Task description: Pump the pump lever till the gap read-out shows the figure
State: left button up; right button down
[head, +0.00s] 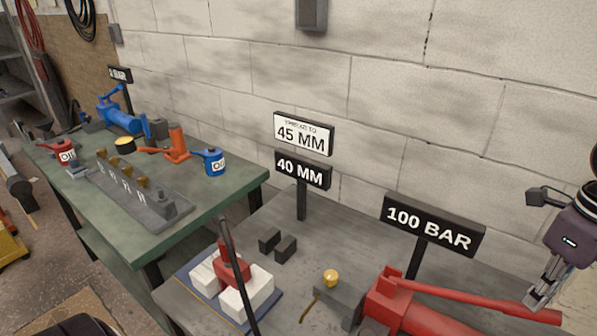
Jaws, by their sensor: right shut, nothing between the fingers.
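The red hand pump (398,308) sits on the grey bench at the lower right. Its long red pump lever (470,299) slopes gently down to the right. My right gripper (537,299) is shut with nothing between its fingers. Its fingertips are at the outer end of the lever; I cannot tell whether they touch it. The gap read-out (302,172) shows 40 MM. The white sign (303,134) above it reads 45 MM. The pressure read-out (432,224) shows 100 BAR. A red spreader (233,267) stands between white blocks (247,296). My left gripper is out of view.
A knob with a yellow top (331,278) and two dark blocks (286,247) are on the grey bench. A dark upright bar crosses in front of the spreader. A green bench (215,206) at the left holds a blue pump (122,118) and oil cans.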

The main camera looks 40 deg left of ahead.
pick_arm(q)
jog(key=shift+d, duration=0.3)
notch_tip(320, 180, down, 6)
jog(key=b, duration=0.6)
pick_arm(e)
notch_tip(320, 180, down, 9)
jog(key=shift+f, duration=0.1)
jog(key=shift+r+p, duration=0.35)
jog(key=shift+r, duration=0.3)
notch_tip(320, 180, up, 8)
jog(key=p, duration=0.5)
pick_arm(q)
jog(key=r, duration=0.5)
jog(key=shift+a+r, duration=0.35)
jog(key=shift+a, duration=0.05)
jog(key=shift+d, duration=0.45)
pick_arm(e)
jog(key=shift+f, duration=0.1)
